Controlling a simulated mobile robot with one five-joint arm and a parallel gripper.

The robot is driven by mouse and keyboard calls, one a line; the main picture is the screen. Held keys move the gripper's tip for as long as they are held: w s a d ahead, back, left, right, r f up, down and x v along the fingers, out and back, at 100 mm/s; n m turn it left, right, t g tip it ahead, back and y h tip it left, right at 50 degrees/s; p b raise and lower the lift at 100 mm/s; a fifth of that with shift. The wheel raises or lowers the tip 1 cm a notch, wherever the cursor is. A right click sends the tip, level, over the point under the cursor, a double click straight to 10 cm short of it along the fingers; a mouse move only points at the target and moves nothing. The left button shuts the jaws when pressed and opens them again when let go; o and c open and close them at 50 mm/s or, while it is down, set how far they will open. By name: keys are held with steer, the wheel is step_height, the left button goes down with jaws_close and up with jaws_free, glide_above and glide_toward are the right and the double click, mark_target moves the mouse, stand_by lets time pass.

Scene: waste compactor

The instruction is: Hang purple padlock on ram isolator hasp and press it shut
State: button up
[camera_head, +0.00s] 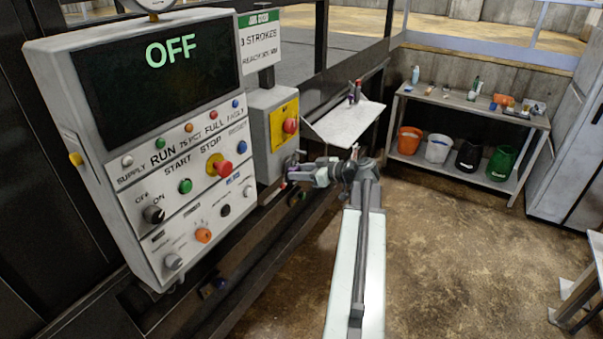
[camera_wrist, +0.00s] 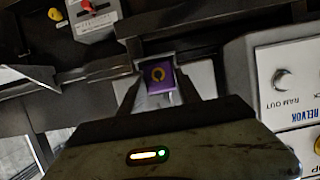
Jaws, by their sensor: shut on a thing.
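The purple padlock (camera_wrist: 160,77) sits between the two fingers of my gripper (camera_wrist: 163,90) in the wrist view. Its purple face carries a yellow ring mark, and a pale metal edge frames it. In the head view my gripper (camera_head: 296,174) is beside the lower front of the grey isolator box, with a small purple patch at its tip. The grey box (camera_head: 262,140) bears a yellow plate (camera_head: 284,138) with a red knob (camera_head: 290,125). I cannot make out the hasp, nor whether the padlock touches it.
The control panel (camera_head: 133,175) with an OFF screen (camera_head: 170,68) stands left of my gripper. A tilted pale shelf (camera_head: 343,124) is close behind my arm. A bench (camera_head: 470,106) with several buckets stands at the back right.

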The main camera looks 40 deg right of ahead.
steer(key=shift+f, duration=0.2)
stand_by(0.3)
steer(key=o, duration=1.3)
steer(key=shift+c, duration=0.5)
steer(key=p+v, duration=0.2)
steer(key=v, duration=0.5)
